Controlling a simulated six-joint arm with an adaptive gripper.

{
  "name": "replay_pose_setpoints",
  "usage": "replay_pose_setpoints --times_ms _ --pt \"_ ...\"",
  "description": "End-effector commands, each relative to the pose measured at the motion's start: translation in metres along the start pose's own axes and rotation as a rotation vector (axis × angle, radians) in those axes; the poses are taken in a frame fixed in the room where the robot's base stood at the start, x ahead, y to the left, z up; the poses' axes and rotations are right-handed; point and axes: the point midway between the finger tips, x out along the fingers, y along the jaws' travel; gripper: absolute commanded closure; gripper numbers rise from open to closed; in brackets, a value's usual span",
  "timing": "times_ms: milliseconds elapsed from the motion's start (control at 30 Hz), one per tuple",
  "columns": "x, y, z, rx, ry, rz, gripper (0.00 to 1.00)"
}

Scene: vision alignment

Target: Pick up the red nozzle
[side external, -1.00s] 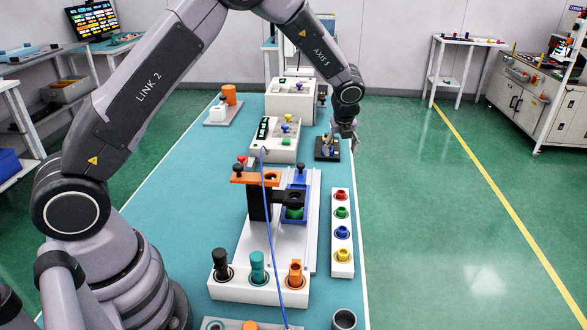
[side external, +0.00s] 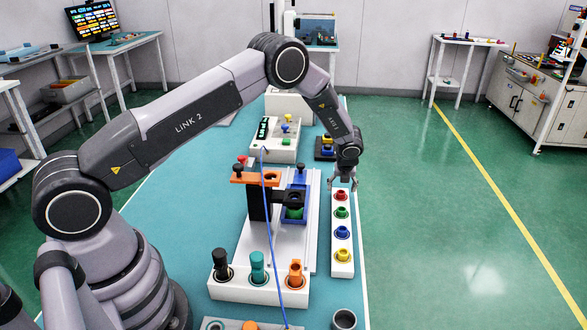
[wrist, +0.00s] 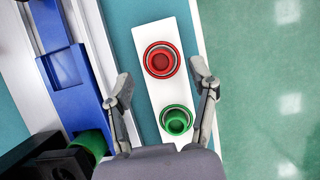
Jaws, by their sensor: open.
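The red nozzle (side external: 341,196) sits upright at the far end of a white strip holder (side external: 342,267) near the table's right edge. In the wrist view the red nozzle (wrist: 159,61) shows from above as a round ring shape, with the green nozzle (wrist: 176,122) below it. My gripper (side external: 342,183) is above the far end of the holder, close to the red nozzle. In the wrist view my gripper (wrist: 162,84) has its fingers spread wide, one on each side of the strip, with nothing held. The exact height above the nozzle is hard to tell.
The holder also carries blue (side external: 342,232) and yellow (side external: 343,255) nozzles. Left of it stands a blue fixture (side external: 297,208) with an orange-topped black post (side external: 259,198). A white block (side external: 259,289) with several tools is in front. Open floor lies right of the table.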

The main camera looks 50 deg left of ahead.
Motion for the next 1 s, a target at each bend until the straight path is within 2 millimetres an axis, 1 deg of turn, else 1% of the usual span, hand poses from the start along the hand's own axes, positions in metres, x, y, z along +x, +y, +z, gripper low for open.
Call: replay_pose_setpoints --times_ms 33,167,433,767,800,1000 --pt "0.01 0.0 0.0 -0.001 0.001 0.001 0.42" --pt "0.023 0.0 0.0 0.0 0.002 0.0 0.42" --pt "0.025 0.0 0.0 0.0 0.002 -0.001 0.42" --pt "0.025 0.0 0.0 0.0 0.002 -0.001 0.85" --pt "0.025 0.0 0.0 0.0 0.002 -0.001 0.87" --pt "0.025 0.0 0.0 0.0 0.002 -0.001 0.88"
